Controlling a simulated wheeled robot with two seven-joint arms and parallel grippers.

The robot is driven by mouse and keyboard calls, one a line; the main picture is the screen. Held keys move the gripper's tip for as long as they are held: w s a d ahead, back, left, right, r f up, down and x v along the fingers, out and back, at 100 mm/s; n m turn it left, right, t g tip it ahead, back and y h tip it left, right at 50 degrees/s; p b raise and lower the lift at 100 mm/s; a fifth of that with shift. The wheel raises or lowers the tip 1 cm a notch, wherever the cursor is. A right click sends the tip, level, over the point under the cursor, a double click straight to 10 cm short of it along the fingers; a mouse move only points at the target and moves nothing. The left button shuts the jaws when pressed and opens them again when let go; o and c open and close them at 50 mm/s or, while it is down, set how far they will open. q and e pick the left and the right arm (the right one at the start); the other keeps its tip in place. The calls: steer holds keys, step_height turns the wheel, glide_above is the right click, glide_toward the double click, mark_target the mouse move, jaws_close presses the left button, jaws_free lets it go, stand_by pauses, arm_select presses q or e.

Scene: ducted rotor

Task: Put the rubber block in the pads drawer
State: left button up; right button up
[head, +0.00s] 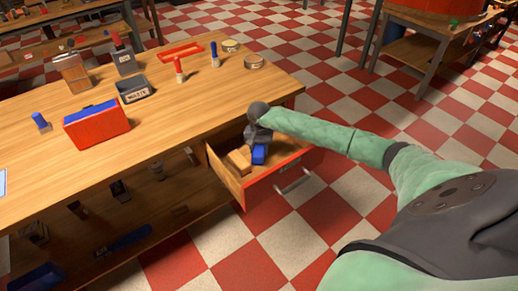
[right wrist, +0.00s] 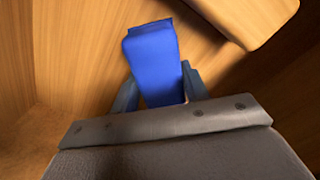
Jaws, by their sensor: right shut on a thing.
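The blue block (right wrist: 152,55), which I take to be the rubber block, is between the fingers of my right gripper (right wrist: 160,90) in the right wrist view. In the head view the blue block (head: 259,154) shows just below the right gripper (head: 258,140), inside the open drawer (head: 233,182). The gripper is shut on it. Whether the block touches the drawer floor I cannot tell. The drawer has a red front with a metal handle and is pulled out from under the workbench. My left gripper is not in view.
A tan wooden block (head: 238,161) lies in the drawer to the left of the blue block. On the workbench (head: 180,125) stand a red and blue box (head: 96,125), a grey bin (head: 134,90), a red tray (head: 181,52) and round tins (head: 254,62). The bench's front middle is clear.

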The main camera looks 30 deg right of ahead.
mark_target(259, 148)
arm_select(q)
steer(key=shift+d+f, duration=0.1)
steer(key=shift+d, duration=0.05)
arm_select(e)
steer(key=shift+f, duration=0.1)
steer(key=o, duration=1.1)
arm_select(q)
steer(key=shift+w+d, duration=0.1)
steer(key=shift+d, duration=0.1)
arm_select(e)
steer(key=shift+r, duration=0.5)
arm_select(q)
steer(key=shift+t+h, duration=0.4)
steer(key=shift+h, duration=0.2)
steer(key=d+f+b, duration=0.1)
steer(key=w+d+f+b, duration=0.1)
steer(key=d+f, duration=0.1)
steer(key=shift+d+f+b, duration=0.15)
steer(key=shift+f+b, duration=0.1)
steer(key=shift+b, duration=0.1)
arm_select(e)
step_height(259, 148, up, 11)
